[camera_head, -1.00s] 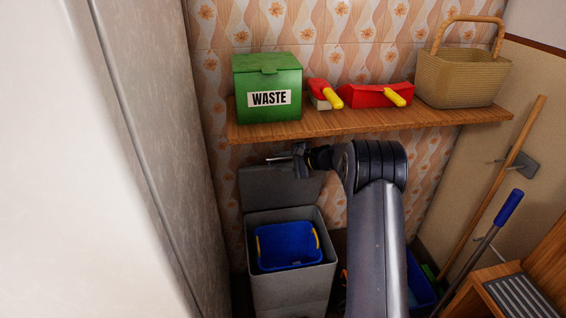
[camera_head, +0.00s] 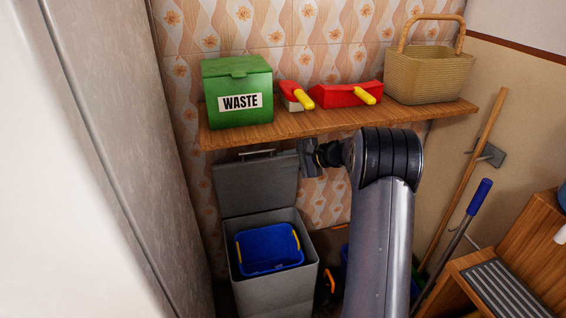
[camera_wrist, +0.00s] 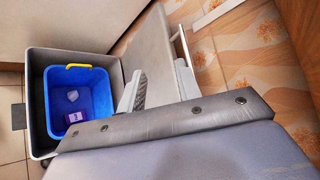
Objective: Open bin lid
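The grey bin (camera_head: 277,290) stands on the floor below the shelf, with a blue tub (camera_head: 268,250) inside. Its lid (camera_head: 257,186) is raised open at the back, near the wall, with a metal handle (camera_head: 257,152) at its top edge. My gripper (camera_head: 308,160) is beside the lid's upper right edge, just below the shelf. In the wrist view my gripper's fingers (camera_wrist: 160,86) are apart, with the lid (camera_wrist: 158,45) beyond them. The handle (camera_wrist: 182,45) is close by the right finger. Whether a finger touches the lid is unclear.
A wooden shelf (camera_head: 300,126) above holds a green waste box (camera_head: 238,95), a red brush (camera_head: 292,95), a red dustpan (camera_head: 340,96) and a wicker basket (camera_head: 430,75). A pale cabinet or wall closes the left. Long handles lean at right, near a wooden step (camera_head: 470,272).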

